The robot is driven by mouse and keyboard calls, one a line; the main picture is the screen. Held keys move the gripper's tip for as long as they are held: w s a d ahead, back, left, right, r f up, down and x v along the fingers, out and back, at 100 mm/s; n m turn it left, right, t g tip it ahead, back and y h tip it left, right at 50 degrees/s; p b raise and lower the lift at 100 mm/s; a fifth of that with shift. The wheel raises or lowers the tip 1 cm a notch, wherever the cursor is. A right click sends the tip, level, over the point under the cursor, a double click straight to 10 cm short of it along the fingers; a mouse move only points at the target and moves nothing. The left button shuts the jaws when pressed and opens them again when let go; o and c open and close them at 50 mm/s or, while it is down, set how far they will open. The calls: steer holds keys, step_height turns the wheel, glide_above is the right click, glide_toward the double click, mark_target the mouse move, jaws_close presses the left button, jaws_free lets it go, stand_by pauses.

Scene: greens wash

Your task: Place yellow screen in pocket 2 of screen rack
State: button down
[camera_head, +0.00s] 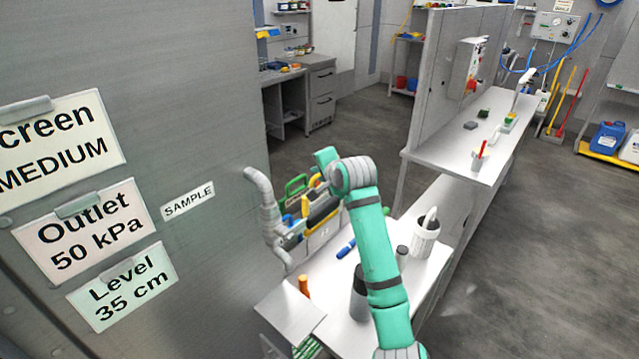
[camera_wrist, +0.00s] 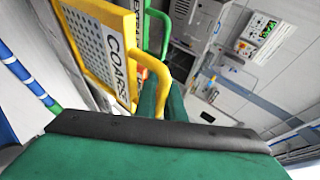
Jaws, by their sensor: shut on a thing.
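The yellow screen (camera_wrist: 92,45) has a perforated grey panel and a label reading COARSE. In the wrist view its yellow handle (camera_wrist: 150,62) runs down to my gripper (camera_wrist: 160,104), which is shut on it. A green-framed screen (camera_wrist: 141,22) stands close behind it. In the head view the yellow screen (camera_head: 322,214) shows at the grey screen rack (camera_head: 323,243), beside green and blue handles. My arm partly covers this spot. I cannot tell whether the yellow screen sits in a pocket or above one; the pocket numbers are not readable.
A white container (camera_head: 425,238), a dark cylinder (camera_head: 360,295), a blue marker (camera_head: 346,248) and an orange object (camera_head: 304,287) stand or lie nearby.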

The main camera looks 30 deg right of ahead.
mark_target(321, 200)
steer(key=shift+f, duration=1.9)
steer(key=shift+f, duration=0.4)
steer(key=c, duration=1.9)
jaws_free()
steer(key=shift+o, duration=0.2)
